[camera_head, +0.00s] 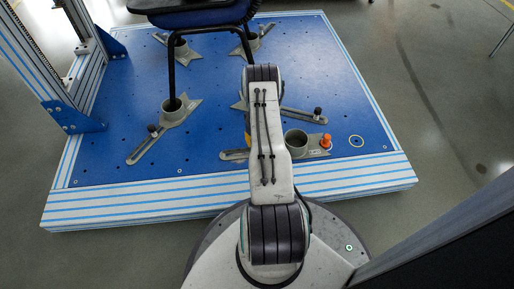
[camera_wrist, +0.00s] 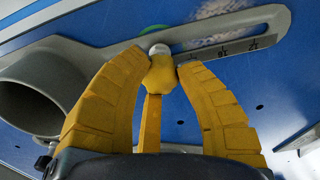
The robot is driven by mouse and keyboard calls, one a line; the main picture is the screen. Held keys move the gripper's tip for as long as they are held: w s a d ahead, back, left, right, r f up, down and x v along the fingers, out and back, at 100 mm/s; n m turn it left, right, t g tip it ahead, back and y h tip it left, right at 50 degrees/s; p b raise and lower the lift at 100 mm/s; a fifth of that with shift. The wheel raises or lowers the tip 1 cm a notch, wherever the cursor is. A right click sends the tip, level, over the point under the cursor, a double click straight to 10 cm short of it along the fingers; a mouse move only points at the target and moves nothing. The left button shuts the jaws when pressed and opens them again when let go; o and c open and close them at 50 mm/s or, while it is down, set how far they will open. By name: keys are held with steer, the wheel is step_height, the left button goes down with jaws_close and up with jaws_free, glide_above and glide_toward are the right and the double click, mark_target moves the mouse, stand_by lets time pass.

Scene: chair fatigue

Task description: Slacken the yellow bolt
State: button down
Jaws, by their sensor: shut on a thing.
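In the wrist view the yellow bolt (camera_wrist: 160,76), with a pale rounded end, stands between the two yellow fingers of my gripper (camera_wrist: 162,60). The fingertips close on it from both sides. It sits by the grey slotted clamp arm (camera_wrist: 225,46), which has a marked scale and joins a round grey cup (camera_wrist: 32,92) at left. In the head view my arm hides the bolt and most of my gripper; the slotted clamp arm (camera_head: 234,155) pokes out at its left.
The blue platform (camera_head: 215,75) carries several grey clamps with cups. An orange bolt (camera_head: 326,141) stands right of my arm, near a black-knobbed bolt (camera_head: 317,112). A chair (camera_head: 190,17) stands in cups at the back. A metal frame (camera_head: 62,75) rises at left.

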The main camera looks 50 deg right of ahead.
steer(key=shift+f, duration=0.1)
steer(key=shift+n, duration=2)
steer(key=shift+n, duration=2)
steer(key=shift+a, duration=0.1)
steer(key=c, duration=0.8)
jaws_free()
steer(key=shift+c, duration=0.2)
